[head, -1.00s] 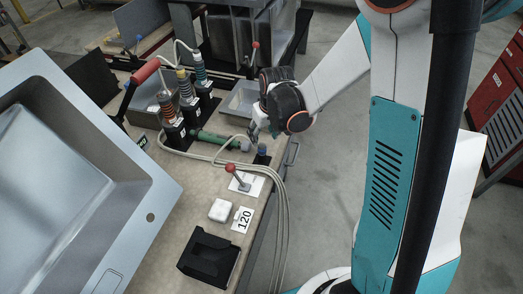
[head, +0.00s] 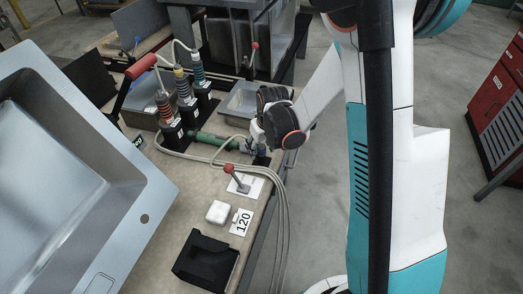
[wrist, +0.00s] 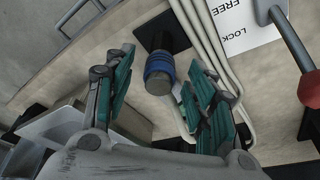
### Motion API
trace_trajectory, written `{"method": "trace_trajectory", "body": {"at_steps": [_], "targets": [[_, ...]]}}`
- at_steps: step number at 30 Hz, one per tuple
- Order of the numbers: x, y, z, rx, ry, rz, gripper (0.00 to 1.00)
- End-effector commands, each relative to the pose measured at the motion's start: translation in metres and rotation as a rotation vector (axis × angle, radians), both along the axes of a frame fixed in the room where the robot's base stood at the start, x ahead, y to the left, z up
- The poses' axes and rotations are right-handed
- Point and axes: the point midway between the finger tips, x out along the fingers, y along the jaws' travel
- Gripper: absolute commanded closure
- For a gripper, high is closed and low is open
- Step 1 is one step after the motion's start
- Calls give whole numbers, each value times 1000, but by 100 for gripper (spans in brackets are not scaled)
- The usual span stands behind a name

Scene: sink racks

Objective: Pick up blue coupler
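The blue coupler (wrist: 159,68) shows in the wrist view as a short grey cylinder with a blue ring on a black base. It lies between the fingertips of my gripper (wrist: 162,88), a little ahead of them. The green-padded fingers are spread apart and neither visibly touches it. In the head view my gripper (head: 260,140) is low at the right edge of the bench, over the coupler's spot. There the coupler is mostly hidden by my gripper, with its dark base below.
Pale hoses (wrist: 203,45) run close beside the coupler. A red-knobbed lever (head: 237,180) stands on a FREE/LOCK card. A green cylinder (head: 207,140), a grey bin (head: 238,104), a white block (head: 217,212), a black tray (head: 207,260) and a large sink (head: 125,215) share the bench.

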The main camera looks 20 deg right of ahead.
Motion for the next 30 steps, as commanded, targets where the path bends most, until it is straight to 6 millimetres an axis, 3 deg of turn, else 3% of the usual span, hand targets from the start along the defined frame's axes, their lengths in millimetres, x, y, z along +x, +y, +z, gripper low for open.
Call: {"method": "trace_trajectory", "body": {"at_steps": [1,5,20,26,30], "targets": [[0,0,0,0,0,0,62],[0,0,0,0,0,0,92],[0,0,7,0,0,0,93],[0,0,32,0,0,0,93],[-1,0,65,0,0,0,93]]}}
